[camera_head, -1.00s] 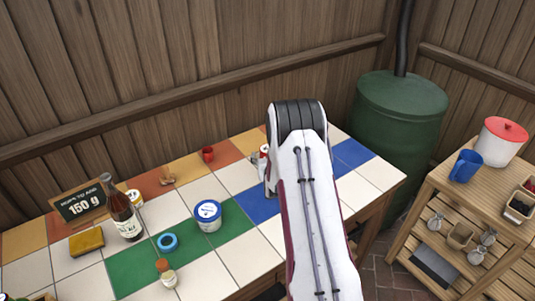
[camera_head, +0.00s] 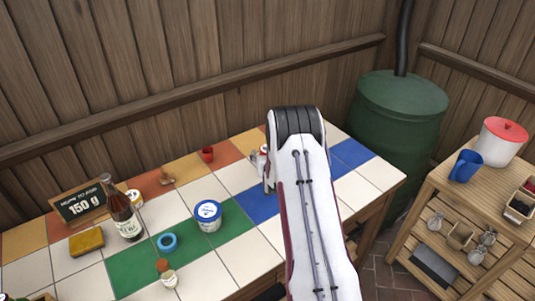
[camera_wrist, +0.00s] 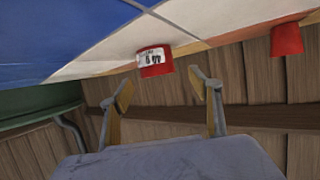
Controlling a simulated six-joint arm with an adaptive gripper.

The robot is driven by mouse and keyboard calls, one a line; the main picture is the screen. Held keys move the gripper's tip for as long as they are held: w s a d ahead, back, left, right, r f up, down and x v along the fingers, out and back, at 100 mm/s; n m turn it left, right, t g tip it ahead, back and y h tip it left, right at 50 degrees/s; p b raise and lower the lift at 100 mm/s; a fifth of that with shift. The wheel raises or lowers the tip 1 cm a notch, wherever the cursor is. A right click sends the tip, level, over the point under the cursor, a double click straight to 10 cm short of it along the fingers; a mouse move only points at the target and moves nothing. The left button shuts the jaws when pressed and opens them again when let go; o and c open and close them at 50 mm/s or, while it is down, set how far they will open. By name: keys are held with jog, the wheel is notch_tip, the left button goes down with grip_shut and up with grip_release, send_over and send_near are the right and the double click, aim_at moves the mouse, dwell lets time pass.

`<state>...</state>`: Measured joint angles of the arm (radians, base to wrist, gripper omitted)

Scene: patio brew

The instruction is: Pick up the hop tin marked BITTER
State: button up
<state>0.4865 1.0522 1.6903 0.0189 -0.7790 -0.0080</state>
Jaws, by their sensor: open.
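A red tin with a white label bearing dark marks (camera_wrist: 153,63) stands on the tiled table in the wrist view. I cannot read any word on its label. My gripper (camera_wrist: 160,80) is open and empty, and the tin shows beyond and between its two fingertips, apart from them. In the head view a small red and white tin (camera_head: 263,152) shows beside my arm, which partly hides it. A larger white tub with a blue-rimmed lid (camera_head: 208,211) stands nearer the front. A white and yellow tin (camera_head: 134,198) is partly hidden behind the bottle.
A red cup (camera_head: 207,154) stands left of the small tin. A dark bottle (camera_head: 122,215), sign (camera_head: 80,204), yellow sponge (camera_head: 87,241), blue ring (camera_head: 167,243) and small jar (camera_head: 168,279) are at left. A green barrel (camera_head: 395,140) and wooden shelf unit (camera_head: 425,195) stand at right.

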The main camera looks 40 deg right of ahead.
jog(key=shift+x, duration=2.55)
jog(key=shift+s+d, duration=0.1)
jog(key=shift+d, duration=0.05)
jog(key=c, duration=1.2)
